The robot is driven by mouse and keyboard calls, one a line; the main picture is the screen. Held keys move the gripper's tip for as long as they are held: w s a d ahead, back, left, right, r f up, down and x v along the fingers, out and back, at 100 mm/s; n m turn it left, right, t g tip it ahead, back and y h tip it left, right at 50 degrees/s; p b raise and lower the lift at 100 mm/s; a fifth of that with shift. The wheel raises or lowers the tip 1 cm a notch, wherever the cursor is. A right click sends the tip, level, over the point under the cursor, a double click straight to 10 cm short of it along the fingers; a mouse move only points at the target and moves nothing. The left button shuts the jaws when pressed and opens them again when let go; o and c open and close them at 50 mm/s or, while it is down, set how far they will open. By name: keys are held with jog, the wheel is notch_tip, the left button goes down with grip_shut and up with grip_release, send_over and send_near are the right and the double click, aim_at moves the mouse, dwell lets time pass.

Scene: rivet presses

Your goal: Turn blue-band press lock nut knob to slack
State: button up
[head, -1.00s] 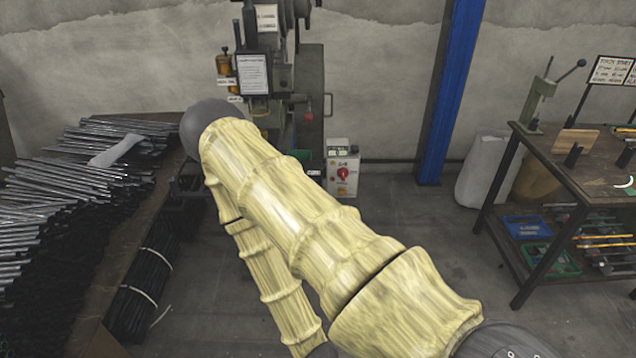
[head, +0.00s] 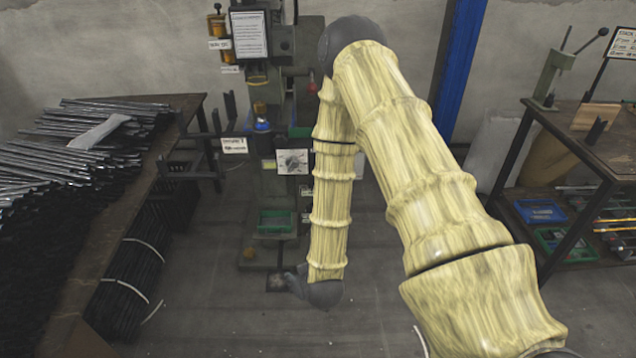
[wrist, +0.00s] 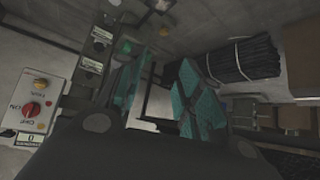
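The press (head: 308,38) stands behind my arm in the head view, its right side hidden by my arm. A small blue part (head: 262,126) sits under a brass-coloured cylinder (head: 257,85) on its front. A round grey knob or dial (head: 293,162) on a white plate is lower down; I cannot tell whether it is the lock nut knob. My gripper (head: 292,283) hangs low in front of the press base, small and dark. In the wrist view my gripper (wrist: 160,98) has its teal-padded fingers apart, with nothing clearly held between them.
A bench (head: 150,200) with piled metal rods (head: 70,150) stands at left, and a workbench (head: 590,150) at right. A control box (wrist: 28,100) with a red switch is left in the wrist view. A green tray (head: 275,221) is low on the press. Front floor is open.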

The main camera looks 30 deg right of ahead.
jog(key=w+d+r+m+t+h+b, duration=0.5)
jog(key=w+d+r+t+h+b, duration=0.3)
jog(key=w+d+r+b, duration=0.75)
jog(key=w+d+f+g+p, duration=0.1)
jog(key=w+d+p, duration=0.2)
jog(key=w+d, duration=0.4)
jog(key=w, duration=0.3)
jog(key=shift+d+f+h, duration=0.3)
jog(key=shift+d+f, duration=0.05)
grip_shut()
